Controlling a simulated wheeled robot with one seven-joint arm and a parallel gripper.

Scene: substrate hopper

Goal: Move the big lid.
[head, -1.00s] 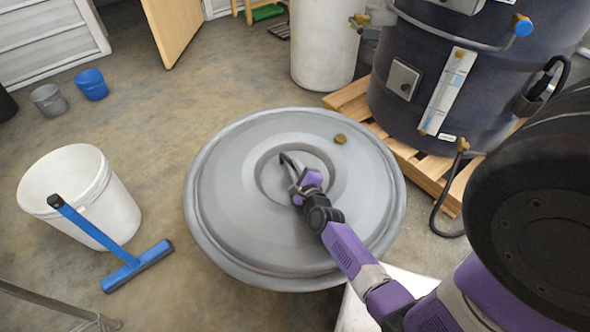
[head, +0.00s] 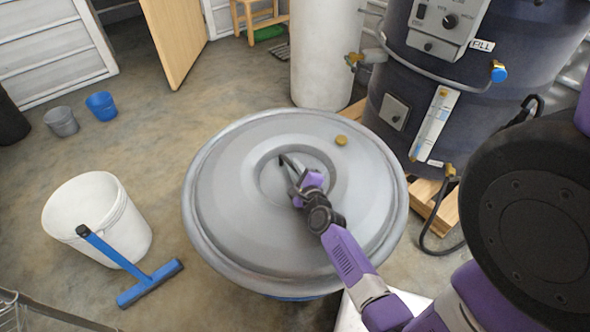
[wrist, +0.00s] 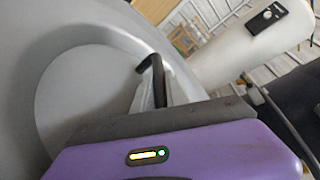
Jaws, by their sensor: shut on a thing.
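The big lid (head: 235,190) is a wide round grey disc with a raised ring, a recessed centre and a brass knob (head: 341,140) near its far right edge. It fills the middle of the head view. My gripper (head: 297,184) is at the lid's centre, shut on its dark curved handle (head: 287,162). In the wrist view the handle (wrist: 154,68) passes between the fingers, above the grey lid (wrist: 85,85). A sliver of blue shows below the lid's near edge; what lies beneath is otherwise hidden.
A white bucket (head: 127,226) and a blue squeegee (head: 150,284) are at the left. A dark tank (head: 385,80) on a wooden pallet (head: 440,214) stands at the right, near the lid. A white cylinder (head: 325,50) is behind.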

